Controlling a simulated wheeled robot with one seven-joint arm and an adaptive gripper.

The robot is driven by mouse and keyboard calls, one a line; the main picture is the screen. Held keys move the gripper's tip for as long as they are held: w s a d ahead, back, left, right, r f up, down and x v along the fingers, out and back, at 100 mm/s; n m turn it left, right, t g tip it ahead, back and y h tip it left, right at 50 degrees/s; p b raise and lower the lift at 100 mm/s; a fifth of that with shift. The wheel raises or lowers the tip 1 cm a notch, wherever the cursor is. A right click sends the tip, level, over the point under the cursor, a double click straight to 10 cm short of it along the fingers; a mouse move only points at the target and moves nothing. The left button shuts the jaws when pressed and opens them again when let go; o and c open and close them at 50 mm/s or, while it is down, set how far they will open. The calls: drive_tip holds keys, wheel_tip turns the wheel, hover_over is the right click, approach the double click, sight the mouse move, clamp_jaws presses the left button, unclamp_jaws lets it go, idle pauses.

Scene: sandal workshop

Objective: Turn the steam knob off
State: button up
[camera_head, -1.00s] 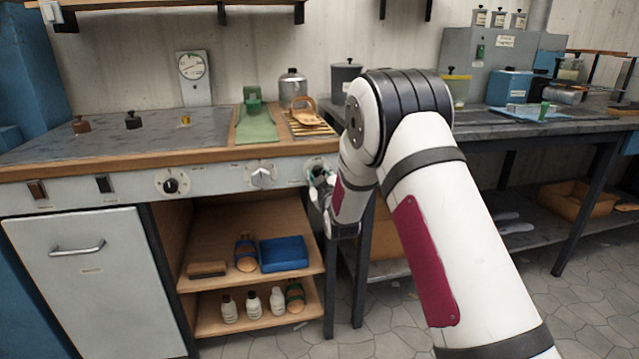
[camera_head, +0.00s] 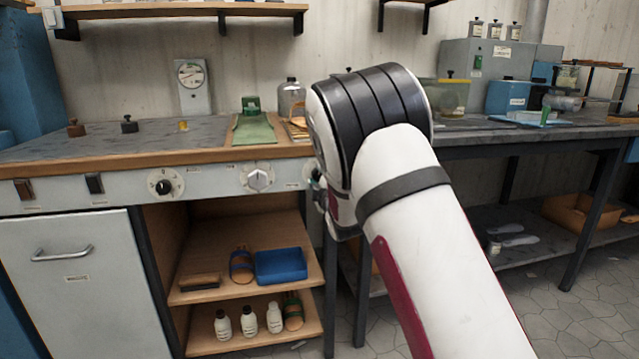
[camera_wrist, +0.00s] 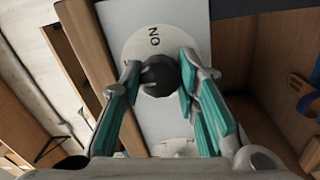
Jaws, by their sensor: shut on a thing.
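In the wrist view a dark round knob (camera_wrist: 160,78) stands on a pale round dial plate (camera_wrist: 146,45) with letters that read ON or NO. My gripper (camera_wrist: 162,66) has its two teal-padded fingers on either side of this knob and is closed on it. In the head view my gripper is at the right end of the grey control panel (camera_head: 215,183), mostly hidden behind my own arm, and the knob there is hidden too. I cannot read whether its label says steam. A black knob (camera_head: 163,187) and a pale grey knob (camera_head: 259,180) sit further left on the panel.
The wooden counter edge (camera_head: 120,163) runs above the panel. Open shelves (camera_head: 215,290) with a blue tray (camera_head: 280,266) and white bottles (camera_head: 248,322) are below. A dark-legged table (camera_head: 540,135) stands to the right.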

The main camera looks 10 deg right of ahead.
drive_tip(key=shift+n, duration=0.3)
idle(0.4)
drive_tip(key=o, duration=1.2)
drive_tip(key=shift+c, duration=0.2)
drive_tip(key=s, duration=1.2)
drive_tip(key=shift+f, duration=0.25)
